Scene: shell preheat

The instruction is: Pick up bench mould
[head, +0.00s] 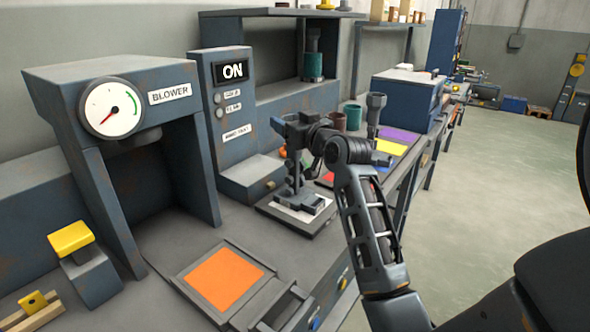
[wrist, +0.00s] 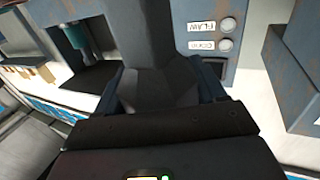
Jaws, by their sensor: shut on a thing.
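The bench mould (head: 313,202) is a small dark grey metal block at the white square pad (head: 288,213) in a dark frame, mid-bench. My gripper (head: 294,188) points down and is shut on it. I cannot tell whether the mould touches the pad or is just above it. In the wrist view the mould (wrist: 160,90) shows as a dark grey shape between the two fingers of my gripper (wrist: 165,95). My gripper hides part of it in the head view.
A blower housing (head: 120,85) with a gauge stands at left. A control box (head: 222,95) reading ON stands behind my gripper. An orange pad (head: 223,279) lies empty in front. Purple (head: 398,135) and yellow (head: 390,147) pads and a blue-grey box (head: 405,98) are beyond my arm.

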